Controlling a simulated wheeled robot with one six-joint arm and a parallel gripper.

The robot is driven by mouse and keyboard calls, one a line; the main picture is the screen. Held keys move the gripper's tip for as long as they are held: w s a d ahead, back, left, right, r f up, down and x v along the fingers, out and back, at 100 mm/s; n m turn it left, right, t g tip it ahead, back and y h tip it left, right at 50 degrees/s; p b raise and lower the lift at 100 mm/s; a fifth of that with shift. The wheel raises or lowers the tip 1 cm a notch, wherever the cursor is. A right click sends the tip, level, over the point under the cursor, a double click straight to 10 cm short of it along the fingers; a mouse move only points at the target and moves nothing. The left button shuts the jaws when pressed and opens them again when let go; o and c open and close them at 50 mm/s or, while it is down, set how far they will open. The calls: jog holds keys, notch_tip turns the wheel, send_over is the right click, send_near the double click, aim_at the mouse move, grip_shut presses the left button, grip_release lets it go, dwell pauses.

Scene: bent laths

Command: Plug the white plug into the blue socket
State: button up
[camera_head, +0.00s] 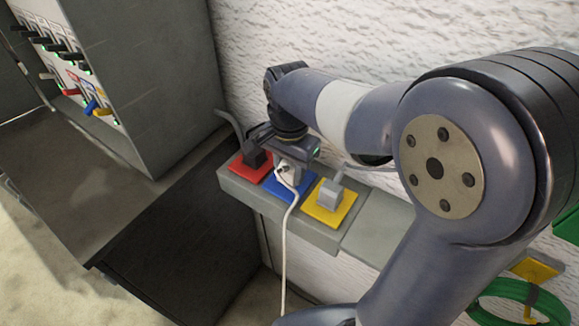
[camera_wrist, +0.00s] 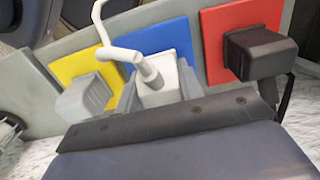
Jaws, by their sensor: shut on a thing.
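The white plug (camera_wrist: 160,92) with its white cable is between the fingers of my gripper (camera_wrist: 158,84), in front of the blue socket (camera_wrist: 165,37) in the wrist view. My gripper is shut on it. In the head view my gripper (camera_head: 288,160) is over the blue socket (camera_head: 291,190), and the white plug (camera_head: 290,172) shows below it. The cable hangs down over the ledge's front edge. The plug's contact side is hidden, so I cannot tell whether it is seated in the socket.
The red socket (camera_head: 240,172) to the left holds a black plug (camera_head: 254,155). The yellow socket (camera_head: 344,208) to the right holds a grey plug (camera_head: 329,195). Both stand close to my gripper on the grey ledge (camera_head: 300,233), with the rough white wall (camera_head: 300,35) behind.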

jog(key=shift+f, duration=0.3)
jog(key=o, duration=1)
notch_tip(320, 180, up, 11)
jog(key=shift+f, duration=0.1)
jog(key=shift+f, duration=0.1)
notch_tip(320, 180, down, 10)
jog(key=shift+f, duration=0.25)
jog(key=shift+r, duration=0.15)
jog(key=shift+r, duration=0.1)
dwell(0.4)
